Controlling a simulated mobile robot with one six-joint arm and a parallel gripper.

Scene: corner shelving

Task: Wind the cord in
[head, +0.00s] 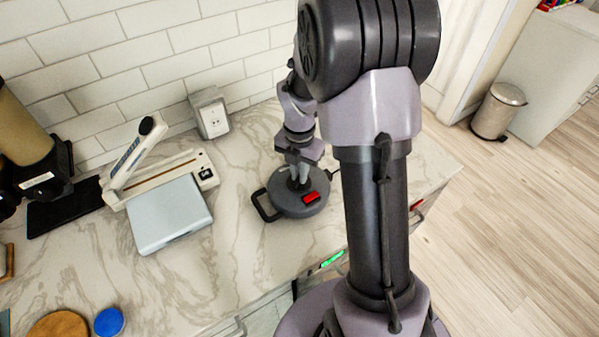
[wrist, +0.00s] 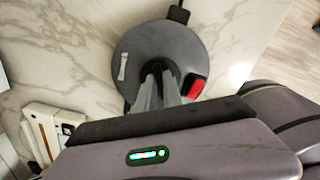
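The cord reel (head: 284,203) is a flat, round grey drum lying on the marble counter, with a red switch (head: 311,197) on top and a dark carry loop (head: 262,206) at its left. It also shows in the wrist view (wrist: 140,50). A short piece of black cord (head: 333,174) shows at its right edge; a black plug-like end (wrist: 180,13) is at the drum's rim in the wrist view. My gripper (head: 298,182) points down over the drum's middle, its fingers close together on a dark crank knob (wrist: 160,67). The fingers partly hide the knob.
A white socket box (head: 210,115) stands by the tiled wall. A paper trimmer (head: 160,180) with raised arm and a pale flat box (head: 170,215) lie left of the reel. A coffee machine (head: 25,140) is far left. The counter's front edge is close to the reel.

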